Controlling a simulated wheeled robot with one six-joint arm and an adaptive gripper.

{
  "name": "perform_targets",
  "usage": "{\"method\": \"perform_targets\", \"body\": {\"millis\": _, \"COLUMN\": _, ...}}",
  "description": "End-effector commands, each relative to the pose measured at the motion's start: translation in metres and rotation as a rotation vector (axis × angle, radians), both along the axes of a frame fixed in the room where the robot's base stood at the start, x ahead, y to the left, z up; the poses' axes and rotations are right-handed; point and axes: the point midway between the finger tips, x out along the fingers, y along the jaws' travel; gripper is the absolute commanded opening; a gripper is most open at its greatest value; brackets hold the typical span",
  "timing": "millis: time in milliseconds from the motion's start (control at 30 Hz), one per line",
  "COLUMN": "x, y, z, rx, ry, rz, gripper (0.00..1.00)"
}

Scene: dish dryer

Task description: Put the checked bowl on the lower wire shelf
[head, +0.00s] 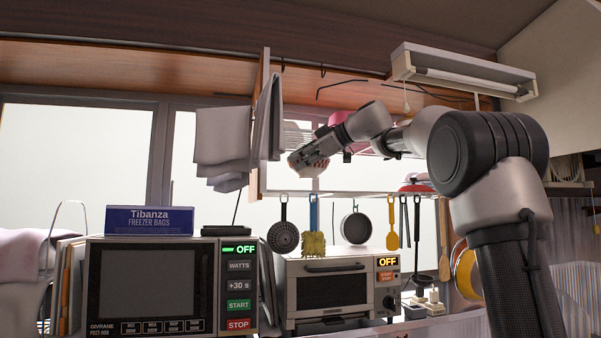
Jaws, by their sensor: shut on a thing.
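The checked bowl (309,168) is small and pale with a reddish pattern, in the upper middle of the head view. My gripper (305,157) reaches in from the right and is shut on the bowl, covering part of it. The bowl is held up in front of the hanging wire rack. The lower wire shelf (350,193) shows as a thin, light edge below and to the right of the bowl. I cannot tell whether the bowl touches the shelf.
Pink dishes (338,118) sit behind my arm on the rack. Grey cloths (222,137) hang left of the bowl. Utensils, including a skimmer (283,236) and a pan (356,228), hang below the shelf. A microwave (150,283) and a toaster oven (335,288) stand beneath.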

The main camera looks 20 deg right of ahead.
Motion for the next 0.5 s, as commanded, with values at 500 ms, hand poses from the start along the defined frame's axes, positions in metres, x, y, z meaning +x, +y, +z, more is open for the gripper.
{"method": "perform_targets", "body": {"millis": 500, "x": 0.002, "y": 0.001, "z": -0.034, "rx": 0.001, "ry": -0.001, "rz": 0.0, "gripper": 0.0}}
